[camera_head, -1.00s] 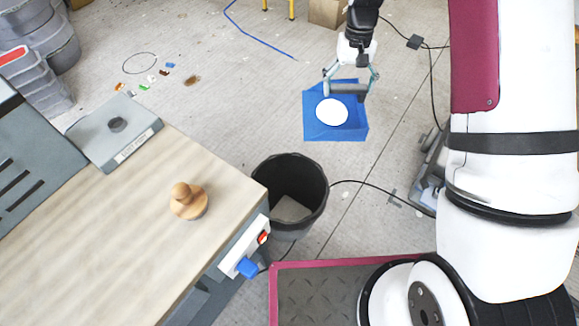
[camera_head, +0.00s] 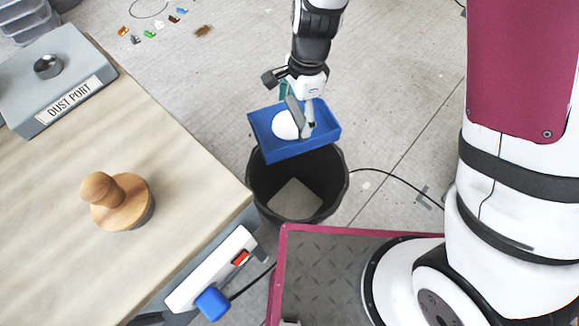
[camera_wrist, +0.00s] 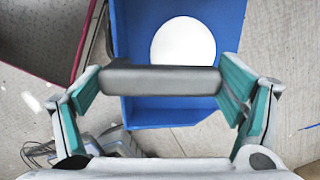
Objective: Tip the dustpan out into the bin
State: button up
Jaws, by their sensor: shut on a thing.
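The blue dustpan (camera_head: 325,126) is in the air over the far part of the black bin (camera_head: 337,192) in the head view. A white round disc (camera_head: 285,125) lies in the dustpan. My gripper (camera_head: 299,112) is shut on the dustpan's grey handle; the wrist view shows the handle (camera_wrist: 160,79) between the teal finger pads. The dustpan (camera_wrist: 232,25) and white disc (camera_wrist: 183,42) also show there. The dustpan looks nearly level, and the disc rests inside. A grey flat piece (camera_head: 294,199) lies at the bin's bottom. The dustpan hides the bin's far rim.
A workbench (camera_head: 130,240) with a wooden knobbed tool (camera_head: 122,200) and a grey dust port box (camera_head: 55,85) stands left of the bin. A black cable (camera_head: 395,180) runs right from the bin. Small coloured scraps (camera_head: 150,34) lie on the floor behind.

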jog(key=s+a+f+m+b, duration=0.1)
jog(key=s+f+m+b, duration=0.75)
jog(key=f+b, duration=0.35)
jog(key=w+g, duration=0.1)
jog(key=w, duration=0.1)
jog(key=w+f+g+b, duration=0.1)
jog(key=g, duration=0.1)
jog(key=w+d+g+y, duration=0.1)
jog(key=w, duration=0.1)
jog(key=shift+w+f+n, duration=0.25)
jog(key=shift+w, duration=0.1)
jog(key=w+d+f+g+y+b, duration=0.1)
jog(key=w+f+g, duration=0.1)
jog(key=w+g, duration=0.3)
jog(key=shift+w+d, duration=0.2)
jog(key=shift+w, duration=0.45)
